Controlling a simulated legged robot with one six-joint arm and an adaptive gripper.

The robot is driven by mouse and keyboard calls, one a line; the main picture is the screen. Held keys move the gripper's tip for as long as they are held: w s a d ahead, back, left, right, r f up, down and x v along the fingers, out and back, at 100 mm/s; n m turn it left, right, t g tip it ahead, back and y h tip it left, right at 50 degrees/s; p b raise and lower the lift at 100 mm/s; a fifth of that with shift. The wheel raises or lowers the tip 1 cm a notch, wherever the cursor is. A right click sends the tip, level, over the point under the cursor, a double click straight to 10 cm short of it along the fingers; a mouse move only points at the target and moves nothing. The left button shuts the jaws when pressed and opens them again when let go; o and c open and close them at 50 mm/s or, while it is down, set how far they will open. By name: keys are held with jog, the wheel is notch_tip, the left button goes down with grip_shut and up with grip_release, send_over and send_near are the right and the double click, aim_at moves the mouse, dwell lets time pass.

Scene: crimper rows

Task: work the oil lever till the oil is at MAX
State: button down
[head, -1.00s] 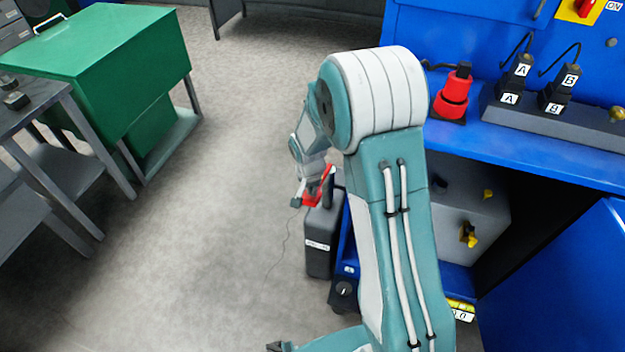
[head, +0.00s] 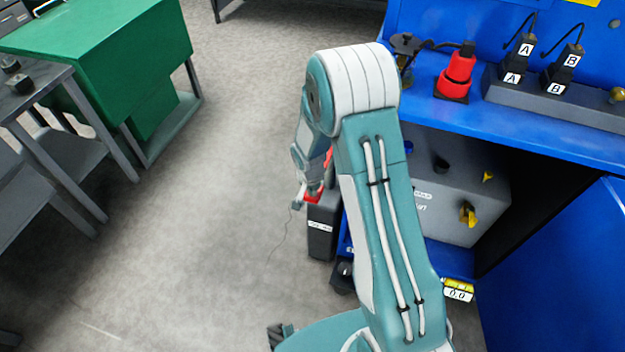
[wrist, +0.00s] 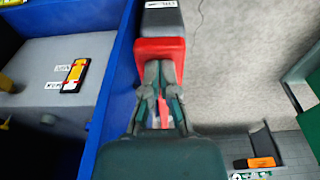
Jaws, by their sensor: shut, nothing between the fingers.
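A red lever or handle (wrist: 160,50) lies just beyond my gripper (wrist: 161,72) in the wrist view. The fingers are together with nothing between them, and their tips overlap the red part; I cannot tell whether they touch it. The red part also shows in the head view (head: 313,196), above a dark grey box (head: 321,228) with a white label. My arm hides most of my gripper there. A small sight gauge (wrist: 75,75), yellow and red with a dark frame, sits on a grey tank beside two white labels. The label text and oil level are too small to read.
The blue bench (head: 540,140) and its open blue door (head: 560,270) stand at the right. A grey tank (head: 465,200) with yellow fittings sits under the bench. A green cabinet (head: 110,60) stands at the left. The floor between is clear.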

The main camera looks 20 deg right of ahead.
notch_tip(320, 180, down, 11)
jog(key=shift+w+d, duration=0.15)
jog(key=shift+d, duration=0.15)
dwell(0.5)
jog(key=shift+w+r, duration=0.1)
